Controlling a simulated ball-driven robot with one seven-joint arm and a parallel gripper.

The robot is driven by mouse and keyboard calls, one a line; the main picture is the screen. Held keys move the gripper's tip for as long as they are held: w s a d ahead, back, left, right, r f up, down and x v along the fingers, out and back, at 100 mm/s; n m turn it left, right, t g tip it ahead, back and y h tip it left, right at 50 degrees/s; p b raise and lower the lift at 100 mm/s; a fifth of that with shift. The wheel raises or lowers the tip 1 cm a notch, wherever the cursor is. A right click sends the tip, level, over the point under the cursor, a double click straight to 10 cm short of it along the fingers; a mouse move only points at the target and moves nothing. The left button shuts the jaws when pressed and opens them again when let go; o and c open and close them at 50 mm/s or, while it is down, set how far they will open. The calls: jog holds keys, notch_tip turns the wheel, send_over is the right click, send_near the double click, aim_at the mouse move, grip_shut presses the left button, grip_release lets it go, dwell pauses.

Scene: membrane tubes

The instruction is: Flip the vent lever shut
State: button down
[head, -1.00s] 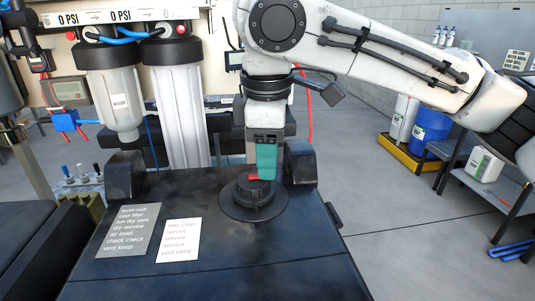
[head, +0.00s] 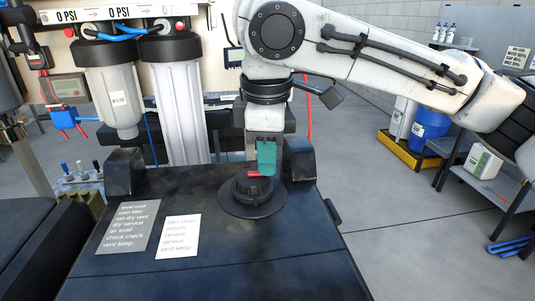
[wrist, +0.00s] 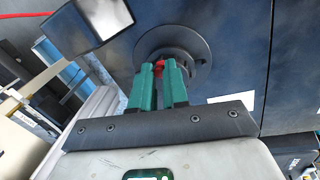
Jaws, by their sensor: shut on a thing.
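The small red vent lever (head: 253,174) sticks out to the left, roughly level, at the top of a round black vent cap (head: 252,191). My gripper (head: 265,174), with green fingers, points down over the cap. In the wrist view, the red lever (wrist: 159,67) shows between the tips of my gripper (wrist: 160,72), which is shut on it. The fingers hide part of the lever, so its exact angle is hard to tell.
The cap sits on a dark panel (head: 200,265) with a grey label (head: 128,228) and a white label (head: 178,237) at left. Two filter housings (head: 177,110) stand behind. Black blocks (head: 124,172) rise at the panel's back corners. The panel's front is clear.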

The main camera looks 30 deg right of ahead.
jog(key=shift+n, duration=0.3)
jog(key=shift+w+n+p, duration=0.1)
jog(key=shift+n+p, duration=0.3)
jog(key=shift+p, duration=0.05)
jog(key=c, duration=1.1)
grip_release()
jog(key=shift+r, duration=0.1)
jog(key=r, duration=0.3)
jog(key=s+r+b, duration=0.1)
jog(key=r, duration=0.6)
jog(key=shift+s+a+r, duration=0.2)
jog(key=shift+a+r, duration=0.05)
jog(key=shift+a, duration=0.1)
